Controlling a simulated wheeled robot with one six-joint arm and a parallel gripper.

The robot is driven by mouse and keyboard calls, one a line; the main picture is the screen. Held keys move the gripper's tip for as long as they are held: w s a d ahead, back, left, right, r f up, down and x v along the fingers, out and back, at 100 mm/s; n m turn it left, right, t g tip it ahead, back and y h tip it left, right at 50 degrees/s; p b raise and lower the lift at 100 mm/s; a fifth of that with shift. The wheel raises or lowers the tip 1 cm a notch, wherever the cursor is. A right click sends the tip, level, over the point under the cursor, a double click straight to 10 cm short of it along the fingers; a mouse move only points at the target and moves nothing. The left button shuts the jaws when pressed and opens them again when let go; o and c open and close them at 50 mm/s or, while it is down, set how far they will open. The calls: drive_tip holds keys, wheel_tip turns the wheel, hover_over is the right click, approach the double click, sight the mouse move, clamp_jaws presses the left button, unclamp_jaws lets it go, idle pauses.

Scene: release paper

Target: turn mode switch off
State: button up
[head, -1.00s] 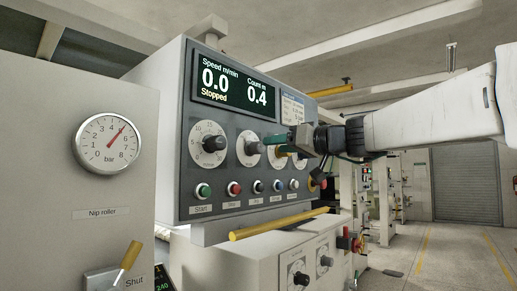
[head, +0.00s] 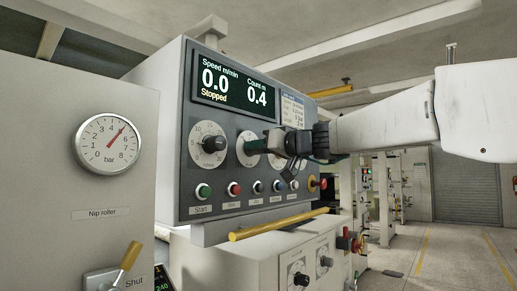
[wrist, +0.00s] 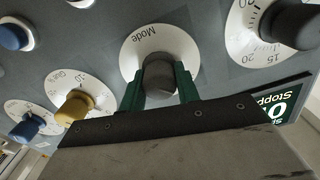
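The mode switch is a dark grey knob (wrist: 160,77) on a white round dial (wrist: 138,42) marked "Mode", upside down in the wrist view. In the head view its dial (head: 242,156) is the second from the left on the panel, and the knob is largely hidden behind my gripper. My gripper (wrist: 160,82) has its two green fingers on either side of the knob, very near its sides. I cannot tell whether they press on it. Which way the knob points is not clear.
The grey panel holds a display (head: 234,86) reading Stopped. A dial with a dark knob (head: 214,144) is left of the mode dial. A yellow knob (wrist: 74,107) is on its other side. Several buttons line the row below. A yellow bar (head: 278,224) sticks out under the panel.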

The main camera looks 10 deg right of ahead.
drive_tip(key=shift+m, duration=0.4)
drive_tip(key=m, duration=0.3)
drive_tip(key=shift+m, duration=2.5)
drive_tip(key=shift+f, duration=0.1)
drive_tip(key=shift+d, duration=0.1)
drive_tip(key=o, duration=1)
drive_tip(key=v, duration=0.7)
drive_tip(key=shift+s+d, duration=0.25)
drive_tip(key=shift+s, duration=0.05)
